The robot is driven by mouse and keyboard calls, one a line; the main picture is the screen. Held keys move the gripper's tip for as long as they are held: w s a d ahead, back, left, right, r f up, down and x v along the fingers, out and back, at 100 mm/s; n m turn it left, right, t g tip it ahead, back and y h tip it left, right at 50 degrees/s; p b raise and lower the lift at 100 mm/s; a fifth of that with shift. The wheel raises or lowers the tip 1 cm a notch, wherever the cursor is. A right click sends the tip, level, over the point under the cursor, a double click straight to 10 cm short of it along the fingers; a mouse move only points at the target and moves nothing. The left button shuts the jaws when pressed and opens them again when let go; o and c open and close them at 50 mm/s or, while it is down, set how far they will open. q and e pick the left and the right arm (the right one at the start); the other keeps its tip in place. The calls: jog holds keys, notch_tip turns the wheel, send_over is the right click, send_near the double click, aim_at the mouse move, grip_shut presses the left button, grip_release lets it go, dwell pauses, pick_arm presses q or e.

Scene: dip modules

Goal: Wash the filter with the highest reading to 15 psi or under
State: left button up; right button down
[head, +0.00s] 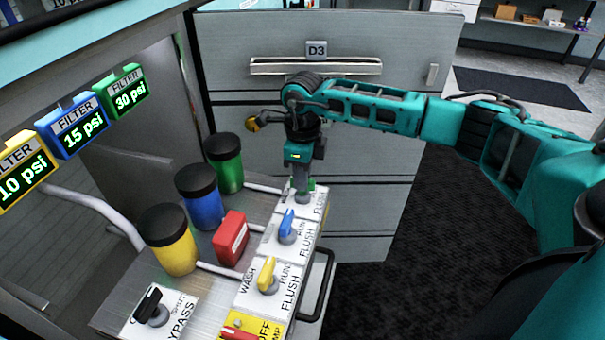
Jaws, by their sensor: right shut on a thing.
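Three filter displays hang at the left: green reads 30 psi (121,92), blue reads 15 psi (78,127), yellow reads 10 psi (24,172). Below them stand the green filter (224,163), the blue filter (199,197) and the yellow filter (168,239), all with black lids. My right gripper (303,192) points down and is shut on the green valve handle (311,184), which it mostly hides. The blue valve handle (287,222) and yellow valve handle (267,273) stand nearer on white plates marked wash, run and flush. My left gripper is out of view.
A red block (231,238) sits between the filters and valves. A black bypass handle (150,303) and a red pump handle (238,334) are at the front. A grey drawer cabinet (400,50) marked D3 stands behind my right arm. Open dark floor lies to the right.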

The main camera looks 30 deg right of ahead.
jog(key=shift+r, duration=0.1)
jog(key=c, duration=1.1)
grip_release()
notch_tip(320, 180, up, 13)
jog(key=shift+f+p, duration=0.1)
jog(key=shift+p, duration=0.8)
